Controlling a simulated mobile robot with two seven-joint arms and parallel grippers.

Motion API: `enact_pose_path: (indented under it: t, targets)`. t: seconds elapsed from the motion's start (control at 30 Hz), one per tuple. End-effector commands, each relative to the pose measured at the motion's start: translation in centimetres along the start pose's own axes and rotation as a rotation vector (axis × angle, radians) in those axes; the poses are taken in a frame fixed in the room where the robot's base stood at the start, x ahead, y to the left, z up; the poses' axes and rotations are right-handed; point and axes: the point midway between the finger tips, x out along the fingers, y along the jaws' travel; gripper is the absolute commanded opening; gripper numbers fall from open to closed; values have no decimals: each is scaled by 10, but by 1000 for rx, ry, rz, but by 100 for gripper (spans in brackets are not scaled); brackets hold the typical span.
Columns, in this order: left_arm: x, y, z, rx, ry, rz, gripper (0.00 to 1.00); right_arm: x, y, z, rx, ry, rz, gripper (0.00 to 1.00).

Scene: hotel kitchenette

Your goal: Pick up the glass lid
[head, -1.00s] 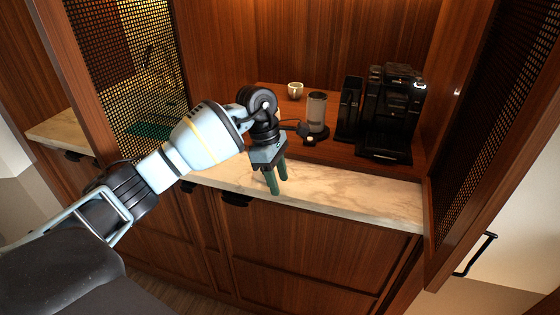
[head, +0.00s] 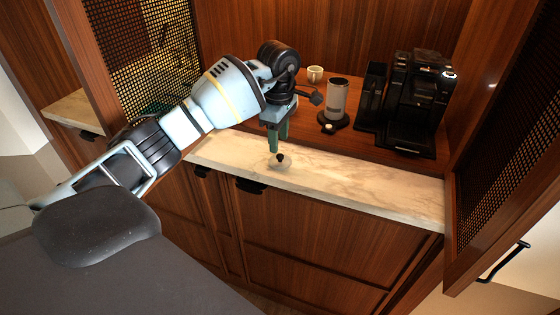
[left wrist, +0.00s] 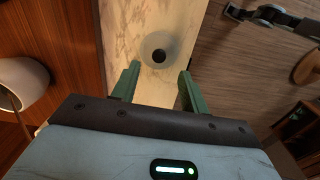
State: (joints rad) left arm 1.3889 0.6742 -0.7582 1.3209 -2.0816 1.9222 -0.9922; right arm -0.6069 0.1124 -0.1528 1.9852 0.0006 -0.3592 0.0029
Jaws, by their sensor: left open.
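The glass lid (head: 279,164) is a small, clear round disc with a dark knob, lying on the pale marble counter strip (head: 350,183). In the left wrist view the lid (left wrist: 149,45) shows as a pale disc with its dark knob facing the camera. My left gripper (head: 277,141) points down just above the lid, apart from the knob as far as I can tell. In the left wrist view its green fingers (left wrist: 159,73) are spread and empty, and the lid appears ahead of the gap between them. My right gripper is not in view.
A white cup (head: 315,74), a cylindrical appliance on a black base (head: 337,98) and a black coffee machine (head: 410,105) stand on the wooden shelf behind. An open mesh door (head: 510,140) bounds the right. The marble right of the lid is clear.

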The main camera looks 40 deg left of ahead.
Motion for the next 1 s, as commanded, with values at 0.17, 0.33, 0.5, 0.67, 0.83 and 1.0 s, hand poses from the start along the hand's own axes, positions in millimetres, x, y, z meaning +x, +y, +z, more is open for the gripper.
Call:
enact_pose_path:
  t: [0.17, 0.33, 0.5, 0.67, 0.83, 1.0]
  targets:
    - [23, 1, 3, 1, -1, -4, 45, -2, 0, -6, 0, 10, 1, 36]
    - [44, 2, 2, 0, 0, -1, 45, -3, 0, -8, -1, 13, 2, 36]
    - [49, 2, 2, 1, 0, -1, 45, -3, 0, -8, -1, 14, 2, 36]
    - [49, 2, 2, 1, 0, -1, 43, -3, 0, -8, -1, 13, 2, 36]
    - [49, 2, 2, 1, 0, -1, 21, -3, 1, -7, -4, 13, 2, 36]
    - [49, 2, 2, 1, 0, -1, 0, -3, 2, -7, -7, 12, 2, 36]
